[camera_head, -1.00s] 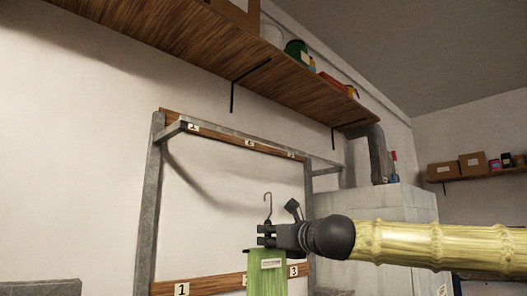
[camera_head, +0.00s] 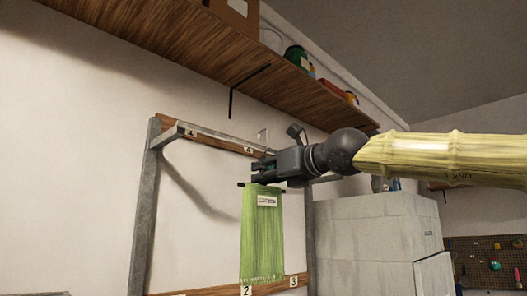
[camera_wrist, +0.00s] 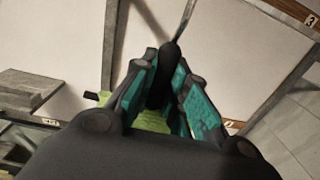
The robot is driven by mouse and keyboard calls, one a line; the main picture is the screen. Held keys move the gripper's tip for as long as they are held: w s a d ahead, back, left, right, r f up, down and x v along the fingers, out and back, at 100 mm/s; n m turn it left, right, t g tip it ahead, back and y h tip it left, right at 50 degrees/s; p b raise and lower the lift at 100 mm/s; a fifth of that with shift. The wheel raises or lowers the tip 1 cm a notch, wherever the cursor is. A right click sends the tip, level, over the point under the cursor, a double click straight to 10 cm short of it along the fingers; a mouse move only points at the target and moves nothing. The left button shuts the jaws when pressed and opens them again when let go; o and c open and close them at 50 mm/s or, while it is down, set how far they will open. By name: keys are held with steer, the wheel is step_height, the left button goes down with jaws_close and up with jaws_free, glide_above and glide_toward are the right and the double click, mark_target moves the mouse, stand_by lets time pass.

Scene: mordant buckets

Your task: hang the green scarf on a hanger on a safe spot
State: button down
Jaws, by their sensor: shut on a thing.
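The green scarf (camera_head: 262,235) hangs below my gripper (camera_head: 262,170) from a dark hanger bar (camera_head: 243,185), with a white label near its top. My gripper is shut on the hanger, whose metal hook (camera_head: 263,136) rises above the jaws close to the upper rail. In the wrist view the dark hanger stem (camera_wrist: 170,62) stands between the teal-padded jaws. Part of the scarf (camera_wrist: 150,122) shows below them. The rack's upper rail (camera_head: 215,141) carries small number tags; its right part is hidden behind my gripper and arm.
The lower wooden board (camera_head: 268,286) carries tags 2 and 3. A long wooden shelf (camera_head: 225,60) with boxes and cans overhangs the rack. A pale block cabinet (camera_head: 375,225) stands to the right. A pegboard (camera_head: 490,265) is at far right.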

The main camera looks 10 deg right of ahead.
step_height(320, 180, up, 5)
steer(key=s, duration=0.3)
steer(key=f+p+x, duration=0.2)
steer(key=x, duration=1.4)
steer(key=shift+w+a+f+n, duration=0.15)
steer(key=shift+a+f+n, duration=0.05)
steer(key=shift+a+n, duration=0.15)
stand_by(1.1)
stand_by(0.3)
steer(key=c, duration=1.3)
jaws_free()
steer(key=shift+c, duration=0.2)
